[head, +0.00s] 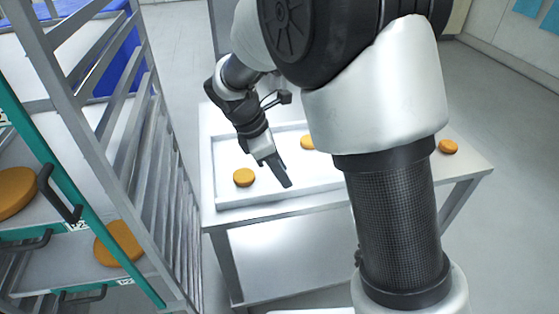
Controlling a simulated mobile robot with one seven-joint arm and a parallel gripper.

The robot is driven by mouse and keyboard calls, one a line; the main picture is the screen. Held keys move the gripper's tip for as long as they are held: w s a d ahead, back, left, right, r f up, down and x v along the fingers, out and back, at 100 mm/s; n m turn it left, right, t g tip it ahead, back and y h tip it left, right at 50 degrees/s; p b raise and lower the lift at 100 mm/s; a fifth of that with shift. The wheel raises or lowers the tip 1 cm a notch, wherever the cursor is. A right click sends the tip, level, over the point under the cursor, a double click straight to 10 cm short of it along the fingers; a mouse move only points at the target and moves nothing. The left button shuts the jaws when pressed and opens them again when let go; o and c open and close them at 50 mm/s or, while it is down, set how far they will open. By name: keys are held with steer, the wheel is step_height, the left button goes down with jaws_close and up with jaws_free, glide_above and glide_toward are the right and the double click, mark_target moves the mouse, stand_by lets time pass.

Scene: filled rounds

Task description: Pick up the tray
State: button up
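The shallow pale tray (232,197) with a raised rim lies on a metal table, left of my arm in the head view. My gripper (279,174) points down over the tray's front part, just right of the front-left round. I cannot tell whether its fingers touch the tray, or whether they are open or shut. My arm hides the tray's right part.
The metal table (470,166) has a lower shelf. Another orange round (448,146) shows right of my arm; its support is unclear. A tall rack (150,150) stands close on the left, with green-fronted shelves holding orange rounds (118,243). Floor at the right is clear.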

steer(key=b+x, duration=0.1)
steer(key=x, duration=0.5)
steer(key=shift+f, duration=0.25)
steer(key=shift+c, duration=0.2)
jaws_close()
steer(key=shift+r, duration=0.1)
